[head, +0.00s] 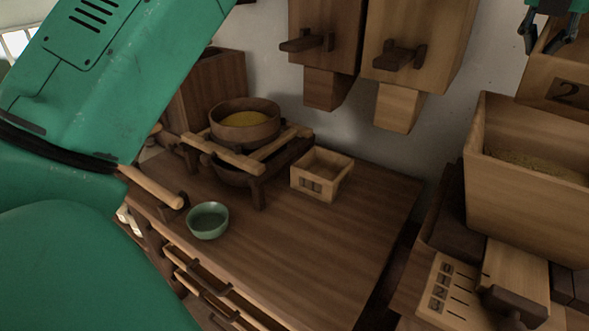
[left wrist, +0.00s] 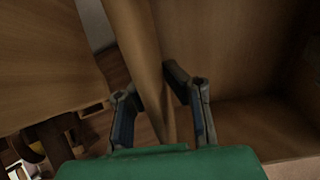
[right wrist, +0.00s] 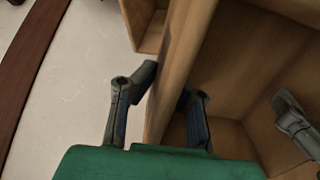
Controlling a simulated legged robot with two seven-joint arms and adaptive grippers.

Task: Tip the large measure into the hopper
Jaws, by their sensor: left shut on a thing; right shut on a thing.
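The large measure, a wooden box marked "2" (head: 568,92), is at the top right of the head view, cut off by the frame. My left gripper (head: 541,44) is shut on its rim; in the left wrist view its fingers (left wrist: 152,86) pinch a wooden wall. My right gripper (right wrist: 167,85) is shut on another part of the wall and is out of the head view. The inside that shows in the right wrist view (right wrist: 232,85) is bare wood. The hopper (head: 520,200), a wooden bin with grain (head: 540,165) in it, stands just below the measure.
A slide gate (head: 515,270) and a numbered board (head: 445,290) sit below the hopper. On the bench (head: 300,240) are a quern (head: 245,130), a small marked box (head: 320,175) and a green bowl (head: 208,220). Wall bins (head: 415,45) hang above.

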